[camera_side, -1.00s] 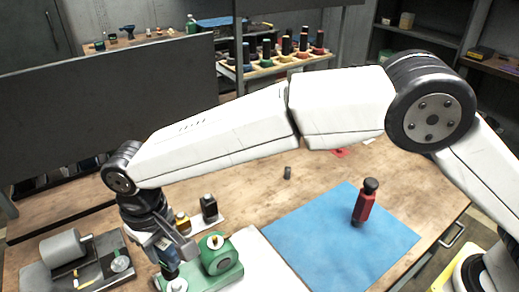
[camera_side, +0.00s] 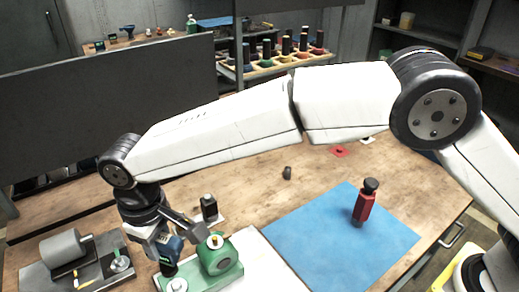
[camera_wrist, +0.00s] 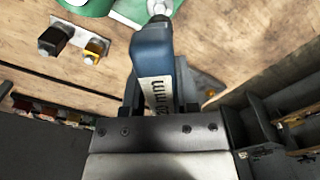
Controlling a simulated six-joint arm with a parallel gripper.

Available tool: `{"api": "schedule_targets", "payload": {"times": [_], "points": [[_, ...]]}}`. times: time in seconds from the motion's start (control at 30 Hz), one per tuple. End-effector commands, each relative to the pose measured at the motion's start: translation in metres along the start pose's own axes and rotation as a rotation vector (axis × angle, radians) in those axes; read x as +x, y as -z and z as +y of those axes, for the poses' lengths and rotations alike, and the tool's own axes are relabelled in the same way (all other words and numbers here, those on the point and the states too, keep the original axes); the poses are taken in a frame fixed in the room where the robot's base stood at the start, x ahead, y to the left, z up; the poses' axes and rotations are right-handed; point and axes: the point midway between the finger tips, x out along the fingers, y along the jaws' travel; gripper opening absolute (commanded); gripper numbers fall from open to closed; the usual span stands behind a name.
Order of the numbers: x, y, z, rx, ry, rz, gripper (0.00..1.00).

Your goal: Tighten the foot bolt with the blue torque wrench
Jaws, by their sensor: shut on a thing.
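My gripper (camera_wrist: 155,118) is shut on the blue torque wrench (camera_wrist: 152,55), which carries a "20 mm" label. In the side view my gripper (camera_side: 171,233) is at lower left, with the blue wrench (camera_side: 171,249) hanging below it, beside the green machine (camera_side: 214,256). The wrench's dark lower end is close to the silver foot bolt (camera_side: 178,285) on the green base. In the wrist view the bolt (camera_wrist: 159,6) shows just beyond the wrench's end at the top. I cannot tell whether the wrench touches it.
A small holder with a black tool (camera_side: 209,207) stands behind the machine; its yellow tool (camera_wrist: 95,48) shows in the wrist view. A grey motor fixture (camera_side: 65,250) stands left. A red wrench (camera_side: 365,204) stands on the blue mat (camera_side: 320,240). The table's middle is mostly clear.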

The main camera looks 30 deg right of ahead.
Motion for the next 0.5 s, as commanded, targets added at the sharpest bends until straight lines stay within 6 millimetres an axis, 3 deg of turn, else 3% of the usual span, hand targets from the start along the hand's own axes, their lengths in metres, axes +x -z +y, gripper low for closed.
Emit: {"api": "schedule_targets", "payload": {"times": [0.3, 0.5], "points": [[-0.0011, 0.0005, -0.0002, -0.232, 0.000, 0.003, 0.00], [-0.0011, 0.0005, -0.0002, -0.287, 0.000, 0.003, 0.00]]}}
